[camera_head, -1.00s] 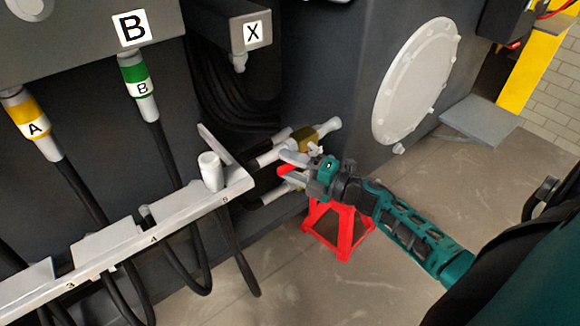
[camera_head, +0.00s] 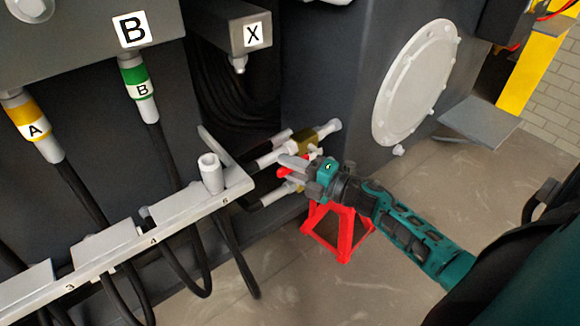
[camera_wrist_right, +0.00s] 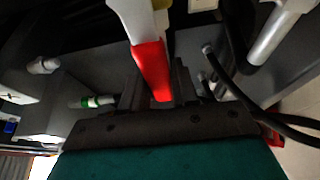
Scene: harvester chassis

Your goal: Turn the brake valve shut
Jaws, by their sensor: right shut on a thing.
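The brake valve has a brass body (camera_head: 306,139) with grey pipe ends, low on the dark chassis wall. Its red handle (camera_head: 283,172) shows partly beside the fingers of my right gripper (camera_head: 290,167), which hide much of the valve. In the right wrist view the red handle (camera_wrist_right: 152,72), with a white part above it, runs down between the two dark fingers. My right gripper (camera_wrist_right: 153,92) is shut on it. The handle's exact angle is hard to tell. My left gripper is not in view.
A red stand (camera_head: 343,232) is on the floor just below my right gripper. A grey numbered rail (camera_head: 120,243) with hanging black hoses is at the left. A round bolted cover (camera_head: 416,82) is on the wall at the right. The floor at the lower middle is clear.

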